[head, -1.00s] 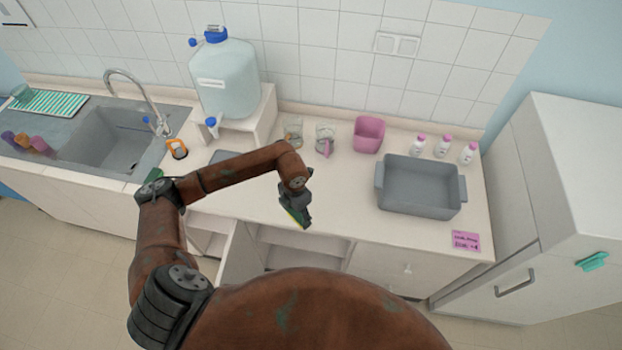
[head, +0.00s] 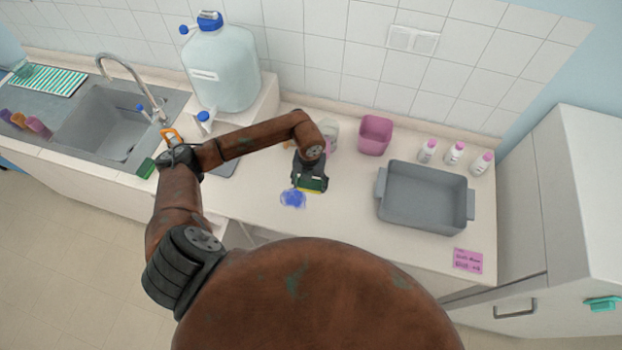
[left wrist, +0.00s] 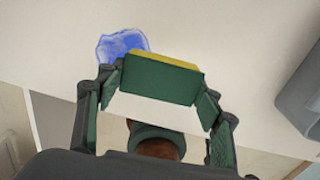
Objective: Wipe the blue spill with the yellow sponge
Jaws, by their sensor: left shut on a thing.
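The blue spill (head: 293,199) lies on the white counter near its front edge; it also shows in the left wrist view (left wrist: 121,44). The sponge (left wrist: 162,76) is yellow on one face and dark green on the other. My left gripper (head: 309,184) is shut on the sponge, which shows as a thin green and yellow strip in the head view (head: 312,189). The sponge is right beside the spill and overlaps its edge in the wrist view. I cannot tell whether it touches the counter. My right gripper is not in view.
A grey tub (head: 425,200) stands to the right, with several white bottles (head: 454,153) behind it. A pink container (head: 375,134) stands at the back. A pink note (head: 467,261) lies front right. A large water jug (head: 222,70) and the sink (head: 105,120) are left.

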